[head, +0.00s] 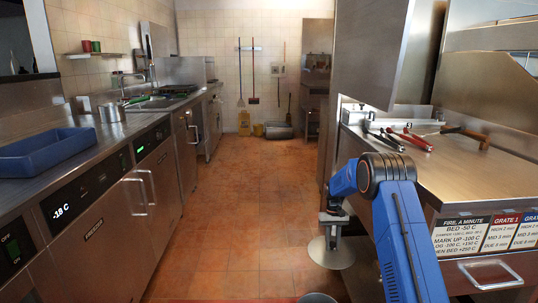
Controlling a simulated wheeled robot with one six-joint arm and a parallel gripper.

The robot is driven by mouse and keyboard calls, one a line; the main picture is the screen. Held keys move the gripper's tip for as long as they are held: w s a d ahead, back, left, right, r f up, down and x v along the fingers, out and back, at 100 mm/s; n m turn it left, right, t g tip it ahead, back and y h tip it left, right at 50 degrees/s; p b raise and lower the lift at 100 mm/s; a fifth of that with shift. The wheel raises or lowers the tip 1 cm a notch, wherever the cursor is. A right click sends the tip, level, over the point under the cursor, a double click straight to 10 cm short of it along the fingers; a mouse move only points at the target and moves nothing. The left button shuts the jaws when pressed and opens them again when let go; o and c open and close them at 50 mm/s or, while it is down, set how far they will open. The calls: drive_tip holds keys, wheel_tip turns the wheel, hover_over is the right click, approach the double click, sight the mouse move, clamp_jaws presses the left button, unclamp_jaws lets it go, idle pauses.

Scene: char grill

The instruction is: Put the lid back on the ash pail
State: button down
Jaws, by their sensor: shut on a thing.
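My gripper (333,216) hangs from my blue arm right of the picture's middle, low beside the right counter. It is shut on the lid (330,256), a round pale grey metal disc just below it. The jaws' exact hold on the lid is hard to make out. The lid is in the air and looks roughly level. A round dark rim, which looks like the ash pail (317,298), shows at the bottom edge, below the lid in the picture. The rest of the pail is cut off, and the gap between lid and pail cannot be judged.
A steel counter (480,190) with several tongs (410,138) stands close on the right. A left counter holds a blue tray (45,150) and a metal pot (111,112). The tiled floor (240,210) between is clear. A yellow bucket (245,122) stands far back.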

drive_tip(key=s+f, duration=1.3)
drive_tip(key=s, duration=0.3)
drive_tip(key=shift+s, duration=0.25)
